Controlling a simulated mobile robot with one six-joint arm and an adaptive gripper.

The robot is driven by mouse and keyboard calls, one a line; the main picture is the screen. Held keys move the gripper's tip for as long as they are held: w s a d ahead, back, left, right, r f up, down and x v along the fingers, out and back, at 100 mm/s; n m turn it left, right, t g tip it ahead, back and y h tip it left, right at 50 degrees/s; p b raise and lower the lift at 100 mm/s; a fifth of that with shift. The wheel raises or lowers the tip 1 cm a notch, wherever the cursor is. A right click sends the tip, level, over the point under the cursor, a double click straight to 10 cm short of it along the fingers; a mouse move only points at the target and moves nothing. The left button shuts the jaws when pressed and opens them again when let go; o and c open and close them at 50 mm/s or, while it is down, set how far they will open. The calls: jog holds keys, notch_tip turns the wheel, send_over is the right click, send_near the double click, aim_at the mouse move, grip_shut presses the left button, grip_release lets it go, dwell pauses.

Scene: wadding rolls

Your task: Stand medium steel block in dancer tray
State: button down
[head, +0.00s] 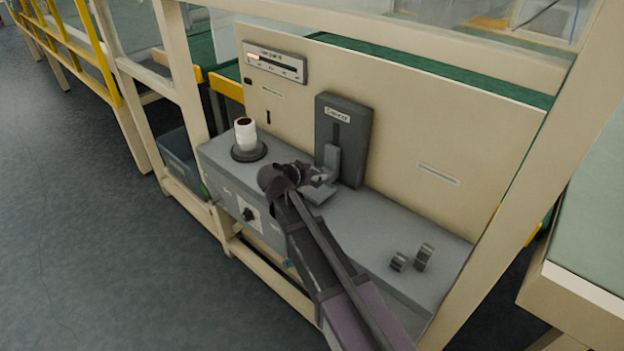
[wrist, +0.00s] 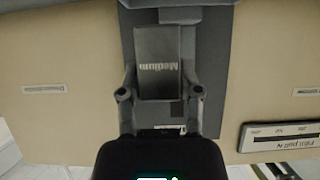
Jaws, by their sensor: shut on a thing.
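The medium steel block (wrist: 158,50), a dark grey block with the label "Medium", is between the two fingers of my gripper (wrist: 157,95) in the wrist view. My gripper (head: 316,175) is shut on it in front of the dark upright dancer panel (head: 354,125). The grey dancer tray (head: 319,195) is low in front of this panel, and my gripper partly hides it. The block looks upright and close to the tray. I cannot tell whether its base touches the tray.
Two smaller-looking grey blocks (head: 399,262) and (head: 424,256) stand on the right of the grey bench (head: 372,232). A white roll (head: 246,135) stands on a round dark base at the left. A gauge (head: 274,63) is on the beige back panel. Frame posts flank the bench.

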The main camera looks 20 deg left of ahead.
jog(key=shift+w+a, duration=0.5)
jog(key=shift+w, duration=0.1)
jog(key=shift+w+a, duration=0.2)
jog(key=shift+w, duration=0.05)
jog(key=shift+w+a+f+b, duration=0.2)
jog(key=shift+w+f+b, duration=0.05)
jog(key=shift+f+b, duration=1.6)
jog(key=shift+f, duration=0.15)
jog(key=shift+c, duration=1.4)
grip_release()
